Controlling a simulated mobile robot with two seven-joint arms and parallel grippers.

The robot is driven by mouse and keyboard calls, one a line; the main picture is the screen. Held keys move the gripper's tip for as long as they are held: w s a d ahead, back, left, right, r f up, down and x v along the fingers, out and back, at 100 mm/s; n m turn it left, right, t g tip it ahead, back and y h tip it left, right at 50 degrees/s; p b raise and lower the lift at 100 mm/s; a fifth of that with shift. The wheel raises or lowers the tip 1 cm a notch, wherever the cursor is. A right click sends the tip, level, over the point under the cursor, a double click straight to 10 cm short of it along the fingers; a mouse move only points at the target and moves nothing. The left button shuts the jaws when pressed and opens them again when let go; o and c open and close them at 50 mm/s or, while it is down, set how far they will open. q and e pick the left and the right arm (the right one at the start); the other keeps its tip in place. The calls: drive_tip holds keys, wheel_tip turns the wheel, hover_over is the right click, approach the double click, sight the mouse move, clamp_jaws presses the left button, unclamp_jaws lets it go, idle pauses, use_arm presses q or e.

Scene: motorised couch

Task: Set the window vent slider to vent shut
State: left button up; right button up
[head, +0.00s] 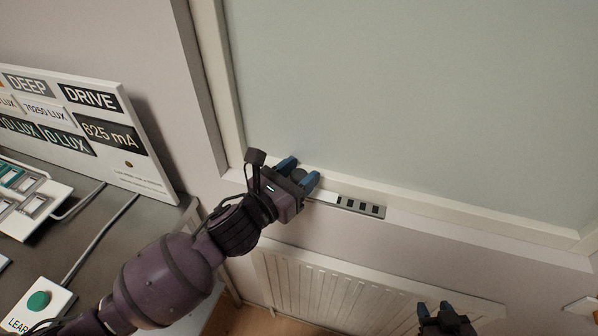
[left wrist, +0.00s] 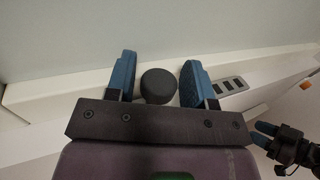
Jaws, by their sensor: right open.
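The window vent slider's dark round knob (head: 298,175) is at the left end of the white strip below the window. The grey vent plate with several dark slots (head: 362,206) lies to its right and also shows in the left wrist view (left wrist: 229,87). My left gripper (head: 300,172) is open, with its blue fingers on either side of the knob. In the left wrist view the knob (left wrist: 158,86) stands between the fingers (left wrist: 160,68), with narrow gaps on both sides. My right gripper (head: 434,307) is open and empty at the lower right, away from the slider.
A ribbed white radiator (head: 345,285) is below the window sill. On the left, a desk holds a display board (head: 125,165), a switch panel (head: 30,205) and a box with a green button (head: 39,300), with cables. The large window pane (head: 420,90) is unobstructed.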

use_arm(q)
drive_tip(key=c, duration=0.7)
clamp_jaws()
drive_tip(key=shift+s+d, duration=0.1)
drive_tip(key=shift+d, duration=0.2)
drive_tip(key=d, duration=0.2)
drive_tip(key=s+d+p, duration=0.1)
drive_tip(key=d, duration=0.2)
drive_tip(key=s+d, duration=0.1)
drive_tip(key=d, duration=0.1)
drive_tip(key=shift+d+p, duration=0.3)
drive_tip(key=shift+d, duration=0.05)
drive_tip(key=shift+s+d, duration=0.1)
drive_tip(key=shift+d, duration=0.25)
use_arm(e)
drive_tip(key=shift+w+a+r, duration=0.1)
drive_tip(key=shift+w+r, duration=0.05)
drive_tip(key=shift+r, duration=0.4)
drive_tip(key=shift+w+r, duration=0.1)
drive_tip(key=shift+r, duration=0.45)
use_arm(q)
drive_tip(key=shift+s, duration=0.1)
